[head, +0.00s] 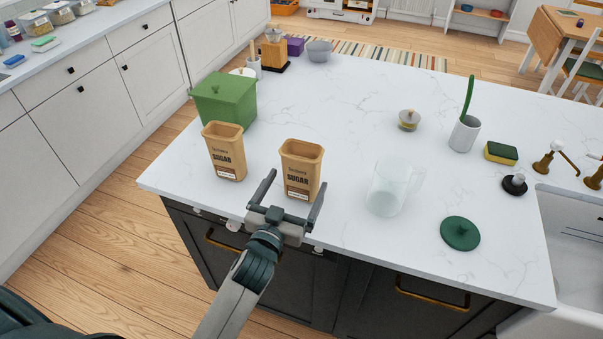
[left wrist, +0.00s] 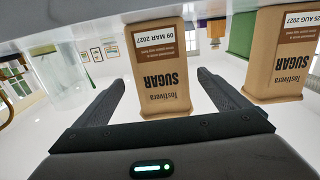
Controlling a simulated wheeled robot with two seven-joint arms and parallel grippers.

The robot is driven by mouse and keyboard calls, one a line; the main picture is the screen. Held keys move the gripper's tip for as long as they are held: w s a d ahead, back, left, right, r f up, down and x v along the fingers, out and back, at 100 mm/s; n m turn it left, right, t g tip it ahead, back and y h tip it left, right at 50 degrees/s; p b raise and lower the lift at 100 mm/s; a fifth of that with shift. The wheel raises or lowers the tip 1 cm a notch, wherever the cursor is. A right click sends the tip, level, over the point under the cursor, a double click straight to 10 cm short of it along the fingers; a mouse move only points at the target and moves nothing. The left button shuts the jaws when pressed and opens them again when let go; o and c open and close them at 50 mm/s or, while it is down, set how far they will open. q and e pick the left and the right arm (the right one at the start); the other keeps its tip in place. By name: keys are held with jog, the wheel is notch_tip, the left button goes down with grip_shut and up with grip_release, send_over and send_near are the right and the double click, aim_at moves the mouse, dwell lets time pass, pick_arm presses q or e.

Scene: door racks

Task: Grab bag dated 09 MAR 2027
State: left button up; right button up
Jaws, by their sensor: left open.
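Two tan sugar bags stand upright on the white marble counter. The bag labelled 09 MAR 2027 (left wrist: 160,60) is upside down in the middle of the left wrist view; in the head view it is the right-hand bag (head: 301,168). Contact cannot be told. My right gripper is out of view.
A green lidded box (head: 225,100) stands behind the left bag. A sponge (head: 500,153) and a sink (head: 570,240) are at the right.

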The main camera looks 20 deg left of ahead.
aim_at(298, 176)
pick_arm(q)
jog(key=shift+w+r, duration=0.15)
jog(key=shift+w, duration=0.05)
jog(key=w+p, duration=0.1)
jog(key=w+r+p, duration=0.1)
jog(key=w+p, duration=0.1)
jog(key=shift+w+r, duration=0.1)
jog(key=shift+w, duration=0.15)
jog(key=shift+w+f, duration=0.2)
jog(key=shift+w, duration=0.5)
jog(key=shift+r, duration=0.1)
jog(key=c, duration=1.4)
